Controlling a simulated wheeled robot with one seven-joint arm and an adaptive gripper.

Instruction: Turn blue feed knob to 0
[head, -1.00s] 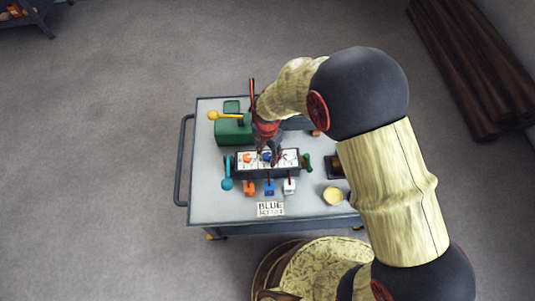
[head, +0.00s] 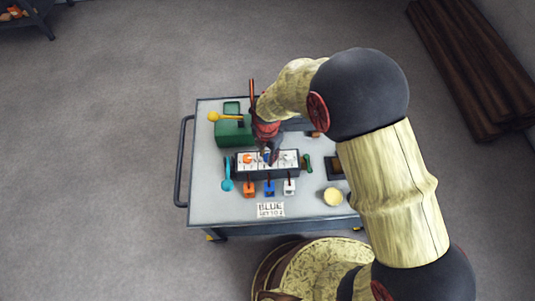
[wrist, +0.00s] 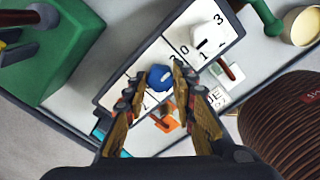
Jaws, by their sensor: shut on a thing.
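The blue feed knob (wrist: 159,77) sits on the white dial panel (wrist: 178,37) between my fingertips in the wrist view. My gripper (wrist: 160,82) is shut on the blue knob, with one finger on each side of it. The head view shows my gripper (head: 270,157) over the middle of the panel, hiding most of the knob. A white knob (wrist: 204,43) with numbers 0, 1, 2 and 3 around it stands beside it. An orange knob (head: 247,159) is at the panel's left end. The blue knob's pointer and most of its numbers are hidden or too small to read.
The panel stands on a grey cart (head: 210,205).

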